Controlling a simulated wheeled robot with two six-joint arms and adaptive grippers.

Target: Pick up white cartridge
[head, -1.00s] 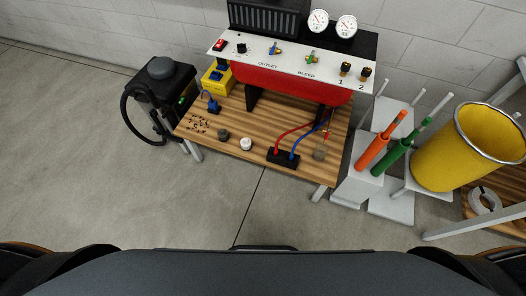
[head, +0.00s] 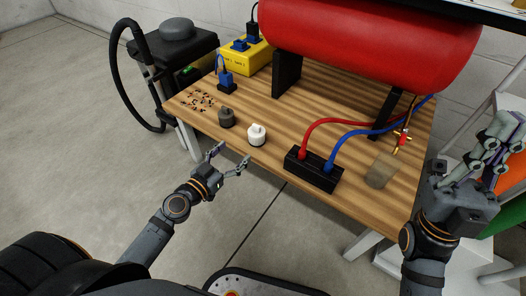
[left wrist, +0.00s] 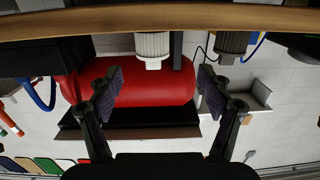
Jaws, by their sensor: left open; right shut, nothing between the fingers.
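The white cartridge (head: 257,135) stands upright near the front edge of the wooden table. In the left wrist view, which is upside down, the white cartridge (left wrist: 152,46) is ahead between the fingers, not touched by them. My left gripper (head: 230,158) is open and empty just in front of the table edge, pointing toward the cartridge; its spread fingers also show in the left wrist view (left wrist: 159,86). My right gripper (head: 488,150) is shut and empty beyond the table's right side.
A dark grey cartridge (head: 226,117) stands left of the white one. Small scattered pieces (head: 199,100) lie further left. A black block (head: 314,169) with red and blue hoses is to the right. A red tank (head: 370,45) stands behind on the wooden table (head: 275,165).

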